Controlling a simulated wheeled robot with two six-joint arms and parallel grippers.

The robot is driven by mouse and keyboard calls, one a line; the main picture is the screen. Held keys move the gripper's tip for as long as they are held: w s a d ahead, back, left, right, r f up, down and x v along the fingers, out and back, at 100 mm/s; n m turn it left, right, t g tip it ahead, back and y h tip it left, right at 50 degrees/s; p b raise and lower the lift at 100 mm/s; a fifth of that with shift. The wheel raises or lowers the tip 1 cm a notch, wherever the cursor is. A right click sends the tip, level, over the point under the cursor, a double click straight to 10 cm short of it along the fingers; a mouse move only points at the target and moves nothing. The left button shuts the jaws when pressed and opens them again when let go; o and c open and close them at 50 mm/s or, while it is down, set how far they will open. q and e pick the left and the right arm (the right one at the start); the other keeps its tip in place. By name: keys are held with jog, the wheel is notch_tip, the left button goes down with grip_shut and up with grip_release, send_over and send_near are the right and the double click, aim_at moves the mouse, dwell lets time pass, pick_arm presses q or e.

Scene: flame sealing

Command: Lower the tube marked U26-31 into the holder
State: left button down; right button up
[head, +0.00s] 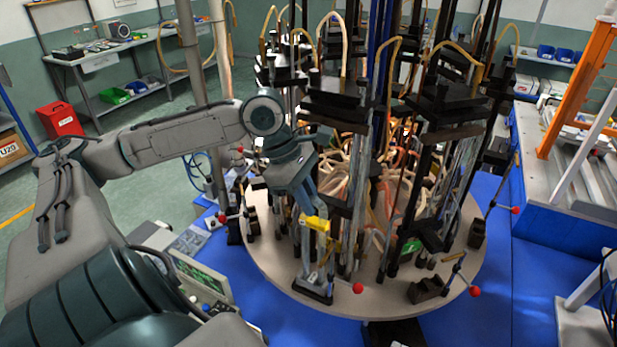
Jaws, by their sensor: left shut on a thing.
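My left arm comes in from the left, and its gripper (316,222) is at the front left of the round rig. It is shut on an upright clear tube (306,245), near a yellow piece at the fingertips. Below the tube, a dark holder (313,288) stands near the front edge of the round table (270,262). The tube's lower end is close above or at the holder; I cannot tell whether it is inside. No U26-31 marking is readable. My right gripper is not in view.
Several dark posts, clamps and glass tubes crowd the round table behind and right of the gripper. Red-knobbed levers stick out at its rim, one red knob (358,288) beside the holder. A screen unit (203,275) stands at the lower left.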

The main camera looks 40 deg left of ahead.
pick_arm(q)
jog(key=shift+f, duration=0.5)
jog(key=c, duration=1.3)
grip_release()
jog(key=shift+r+p, duration=0.45)
jog(key=shift+r, duration=1.8)
jog(key=shift+b+v, duration=0.65)
jog(key=shift+v, duration=0.15)
jog(key=b+v, duration=0.2)
jog(key=v, duration=0.7)
jog(key=shift+r, duration=0.1)
